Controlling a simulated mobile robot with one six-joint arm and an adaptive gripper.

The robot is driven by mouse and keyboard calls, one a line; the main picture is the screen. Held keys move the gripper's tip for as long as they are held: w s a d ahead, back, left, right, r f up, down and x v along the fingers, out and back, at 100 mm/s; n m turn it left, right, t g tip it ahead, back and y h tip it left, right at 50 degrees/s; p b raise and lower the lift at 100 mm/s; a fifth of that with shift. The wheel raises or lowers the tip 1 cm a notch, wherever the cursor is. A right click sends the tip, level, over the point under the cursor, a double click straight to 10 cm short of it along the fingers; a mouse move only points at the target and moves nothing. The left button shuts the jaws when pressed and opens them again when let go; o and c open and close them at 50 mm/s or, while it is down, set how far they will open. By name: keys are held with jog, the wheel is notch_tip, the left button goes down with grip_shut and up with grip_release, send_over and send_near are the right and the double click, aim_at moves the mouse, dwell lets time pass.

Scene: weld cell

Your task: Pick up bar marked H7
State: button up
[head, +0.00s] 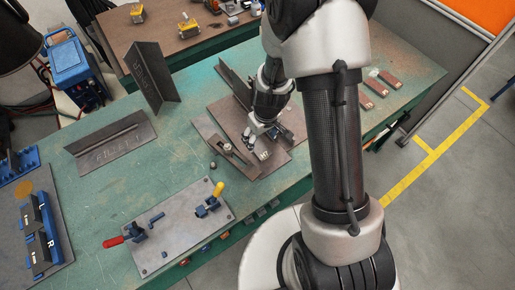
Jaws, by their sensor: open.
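My gripper (262,133) is open and points down over brown steel plates (218,120) at the middle of the green table (190,185). A small piece with a pale mark (263,155) shows just below the fingers. I cannot read the mark or tell whether the fingers touch it. Several short reddish-brown bars (389,79) with pale marks lie at the right end of the table, beyond my arm. Their marks are too small to read, so I cannot tell which bar is H7. My arm hides part of the table.
An upright steel angle (150,78) and a lower angle piece (112,142) stand at the left. A grey fixture plate (180,232) with red- and yellow-handled clamps lies in front. Blue holders (42,235) sit at far left. A second table (165,40) stands behind.

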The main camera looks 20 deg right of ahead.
aim_at(258, 145)
jog(key=shift+w+a+f+b, duration=0.15)
jog(key=shift+f+b, duration=0.35)
jog(key=shift+f, duration=0.55)
jog(key=shift+w+d+f+b, duration=0.15)
jog(key=shift+f+b, duration=0.3)
jog(key=shift+f, duration=0.6)
jog(key=shift+w+a+f+b, duration=0.2)
jog(key=shift+f+b, duration=0.3)
jog(key=shift+f, duration=0.55)
jog(key=shift+r, duration=0.1)
grip_shut()
